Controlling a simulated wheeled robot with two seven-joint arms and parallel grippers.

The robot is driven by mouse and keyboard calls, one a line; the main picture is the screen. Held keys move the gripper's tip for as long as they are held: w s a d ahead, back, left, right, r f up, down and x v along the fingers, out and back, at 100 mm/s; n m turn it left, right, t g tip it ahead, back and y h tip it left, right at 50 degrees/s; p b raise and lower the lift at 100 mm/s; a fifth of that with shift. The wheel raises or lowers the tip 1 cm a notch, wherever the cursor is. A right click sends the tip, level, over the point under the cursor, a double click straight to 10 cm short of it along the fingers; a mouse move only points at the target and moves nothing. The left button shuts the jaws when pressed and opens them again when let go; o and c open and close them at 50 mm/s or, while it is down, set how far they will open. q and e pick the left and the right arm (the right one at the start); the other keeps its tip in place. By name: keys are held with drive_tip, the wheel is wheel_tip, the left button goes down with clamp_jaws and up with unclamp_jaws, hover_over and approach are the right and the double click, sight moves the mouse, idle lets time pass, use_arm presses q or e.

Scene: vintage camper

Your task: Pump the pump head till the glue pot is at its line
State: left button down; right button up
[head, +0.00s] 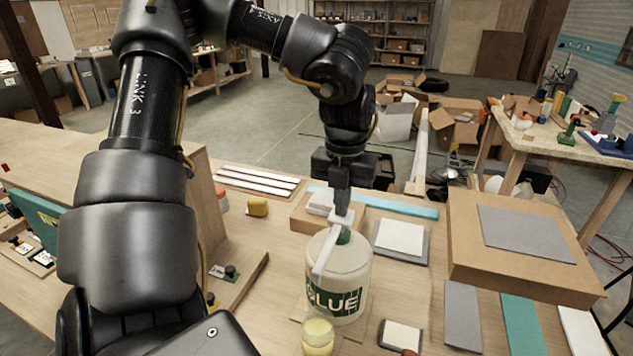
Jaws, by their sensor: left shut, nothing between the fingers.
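The glue bottle (340,268) is a squat cream container with a green label reading "GLUE", standing on the wooden workbench. Its white pump head (325,245) sits on top, with a spout slanting down toward the front left. My left gripper (342,212) is shut with nothing in it, pointing down right over the pump head; I cannot tell whether it touches. A small pale yellow pot (318,336) stands in front of the bottle, below the spout; its fill line cannot be made out. My right gripper is not in view.
A cardboard box (470,255) with a grey sheet stands at the right. White and grey square pads (400,238) lie beside the bottle, and coloured strips (520,322) lie front right. A yellow tape measure (257,207) and white strips (256,180) lie behind left.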

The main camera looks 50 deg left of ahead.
use_arm(q)
wheel_tip(320, 180, up, 9)
drive_tip(key=p, duration=0.5)
drive_tip(key=shift+f, duration=0.15)
idle(0.5)
